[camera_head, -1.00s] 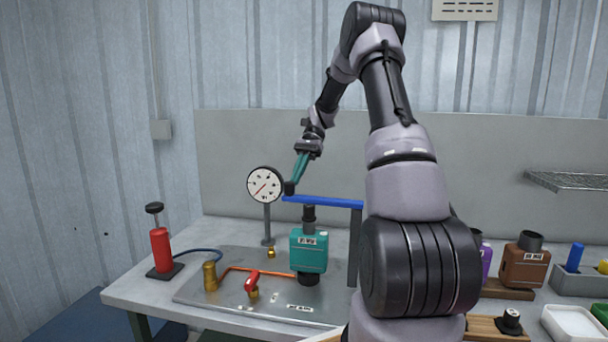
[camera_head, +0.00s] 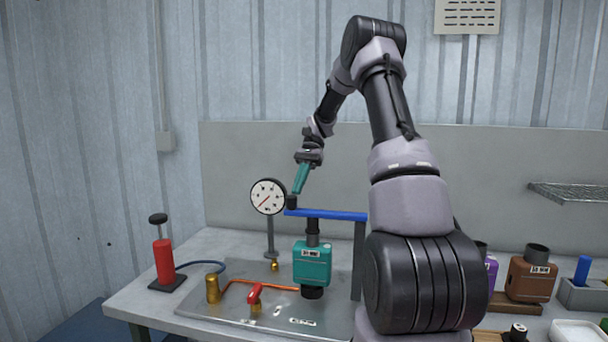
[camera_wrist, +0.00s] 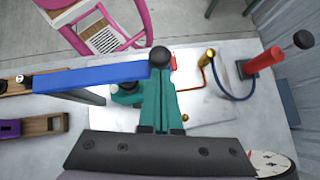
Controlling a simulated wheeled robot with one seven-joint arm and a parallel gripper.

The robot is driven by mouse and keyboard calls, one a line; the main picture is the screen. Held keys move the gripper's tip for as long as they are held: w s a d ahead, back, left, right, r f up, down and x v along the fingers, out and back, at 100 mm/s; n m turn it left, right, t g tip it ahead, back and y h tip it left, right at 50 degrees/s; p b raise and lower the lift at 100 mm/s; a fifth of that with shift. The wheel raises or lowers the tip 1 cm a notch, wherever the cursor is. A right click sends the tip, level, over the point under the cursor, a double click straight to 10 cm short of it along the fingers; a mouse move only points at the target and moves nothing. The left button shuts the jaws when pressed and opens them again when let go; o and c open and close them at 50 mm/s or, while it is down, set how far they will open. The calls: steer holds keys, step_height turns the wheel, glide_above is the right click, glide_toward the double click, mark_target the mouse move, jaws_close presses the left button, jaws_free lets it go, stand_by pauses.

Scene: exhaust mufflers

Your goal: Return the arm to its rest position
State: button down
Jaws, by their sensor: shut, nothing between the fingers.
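My gripper (camera_head: 296,193) has teal fingers, shut with nothing between them. It points down at the black ball knob (camera_head: 292,202) on the left end of the blue lever (camera_head: 330,215). In the wrist view my gripper (camera_wrist: 158,125) points toward the knob (camera_wrist: 160,57) and the blue lever (camera_wrist: 90,77). The fingertips are very close to the knob; I cannot tell whether they touch. A teal muffler (camera_head: 312,265) stands upright below the lever on a metal plate (camera_head: 215,318). My arm reaches up and over from the right, bent at the elbow.
A round gauge (camera_head: 268,196) on a post stands just left of my gripper. A red pump (camera_head: 164,260) with a hose is at the left. A brown muffler (camera_head: 530,279) stands at the right. A wire shelf (camera_head: 568,193) is on the right wall. Space above the bench's left side is clear.

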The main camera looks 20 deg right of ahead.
steer(key=v, duration=0.9)
steer(key=s+a+r+n+t+h, duration=0.2)
steer(key=s+a+r, duration=0.1)
steer(key=s+r, duration=0.2)
steer(key=s+a+r+n+t+h, duration=0.1)
steer(key=s+a+t, duration=0.1)
steer(key=s, duration=0.6)
steer(key=s+a+n+t, duration=0.1)
steer(key=s+a+t, duration=0.2)
steer(key=s+t, duration=0.2)
steer(key=s+a+r+n+t+h, duration=0.1)
steer(key=s+t, duration=0.3)
steer(key=s, duration=0.7)
steer(key=shift+a+r+h, duration=0.3)
steer(key=shift+a+r, duration=0.1)
steer(key=shift+a, duration=0.3)
